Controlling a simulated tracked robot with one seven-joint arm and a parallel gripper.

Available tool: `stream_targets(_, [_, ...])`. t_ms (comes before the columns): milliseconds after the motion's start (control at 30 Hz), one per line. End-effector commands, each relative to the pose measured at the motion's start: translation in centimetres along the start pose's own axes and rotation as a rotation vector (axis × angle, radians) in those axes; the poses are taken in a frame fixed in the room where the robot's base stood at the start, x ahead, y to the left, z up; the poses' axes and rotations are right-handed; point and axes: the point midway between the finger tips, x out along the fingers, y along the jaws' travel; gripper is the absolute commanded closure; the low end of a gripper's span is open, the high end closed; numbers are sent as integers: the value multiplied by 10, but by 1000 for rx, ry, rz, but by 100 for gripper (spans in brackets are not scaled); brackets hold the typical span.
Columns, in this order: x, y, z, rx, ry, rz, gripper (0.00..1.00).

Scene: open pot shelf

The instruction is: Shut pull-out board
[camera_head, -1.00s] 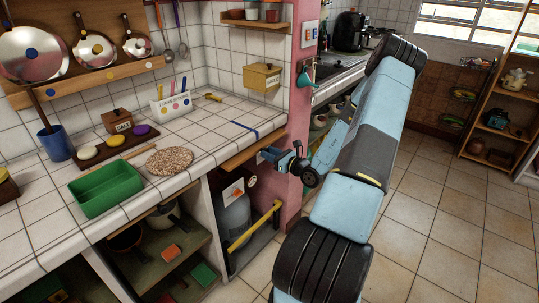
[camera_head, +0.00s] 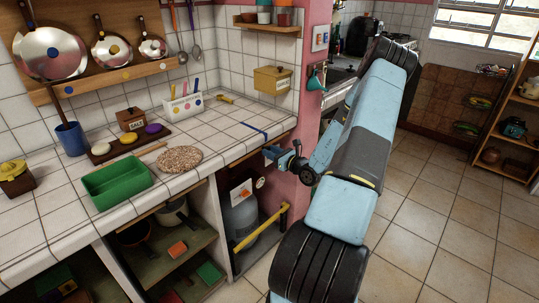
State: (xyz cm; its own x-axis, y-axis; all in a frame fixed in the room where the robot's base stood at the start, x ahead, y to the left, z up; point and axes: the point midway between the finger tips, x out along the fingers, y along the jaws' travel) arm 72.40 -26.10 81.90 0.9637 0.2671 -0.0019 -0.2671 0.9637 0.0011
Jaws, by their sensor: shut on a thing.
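The pull-out board (camera_head: 284,142) is a flat wooden board just under the right end of the tiled counter, above an open bay. Only a narrow strip of it shows past the counter's edge. My gripper (camera_head: 269,153) is at the board's front edge, shut on it. The fingertips are small in this view and the exact grip is hard to make out. My arm reaches in from the right.
A yellow bar (camera_head: 258,229) crosses the bay below, in front of a grey gas cylinder (camera_head: 241,222). A pink pillar (camera_head: 288,203) stands just right of the board. A green tray (camera_head: 117,184) sits on the counter. Tiled floor is open at right.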

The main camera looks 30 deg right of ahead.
Motion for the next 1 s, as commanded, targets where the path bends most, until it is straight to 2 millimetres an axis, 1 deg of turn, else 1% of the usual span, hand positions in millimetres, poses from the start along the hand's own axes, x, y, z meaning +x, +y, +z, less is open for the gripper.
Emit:
stream_targets(33, [3, -1, 2, -3, -4, -2, 100])
stream_targets(167, [4, -1, 2, -4, -5, -1, 100])
stream_targets(200, [4, -1, 3, -4, -6, -1, 62])
stream_targets(400, [2, -2, 2, -3, -4, -3, 43])
stream_targets(667, [0, -2, 2, -2, -3, -4, 43])
stream_targets(767, [-5, -2, 1, -2, -3, -4, 43])
stream_targets(867, [-17, -3, 1, -2, -3, -6, 43])
stream_targets(1000, [-43, -3, 1, -2, -2, -6, 43])
